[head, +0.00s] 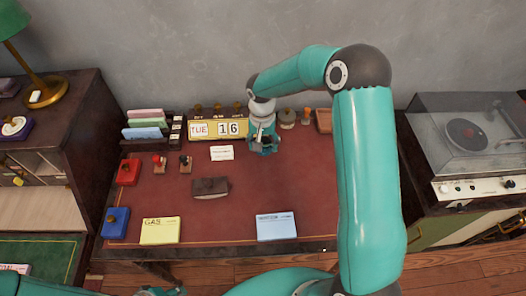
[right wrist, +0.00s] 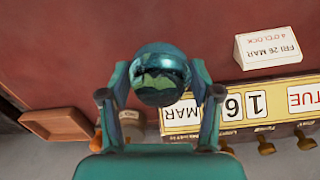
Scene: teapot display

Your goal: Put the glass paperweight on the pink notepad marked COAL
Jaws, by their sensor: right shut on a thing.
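My right gripper (head: 264,146) is at the back of the red desk, in front of the calendar's right end. In the right wrist view, its two fingers (right wrist: 160,80) are shut on the glass paperweight (right wrist: 160,70), a dark teal shiny ball. In the head view the gripper mostly hides the paperweight. A pink notepad (head: 14,269) with partly cut-off lettering lies on a green surface at the lower left edge, far from the right gripper. Part of what seems my left gripper (head: 162,291) shows at the bottom edge; its fingers cannot be made out.
The red desk (head: 280,190) holds a yellow GAS notepad (head: 160,231), a blue notepad (head: 276,227), a brown blotter (head: 210,188), the calendar (head: 217,128) and several stamps. A shelf cabinet (head: 85,125) stands left, a record player (head: 468,135) right.

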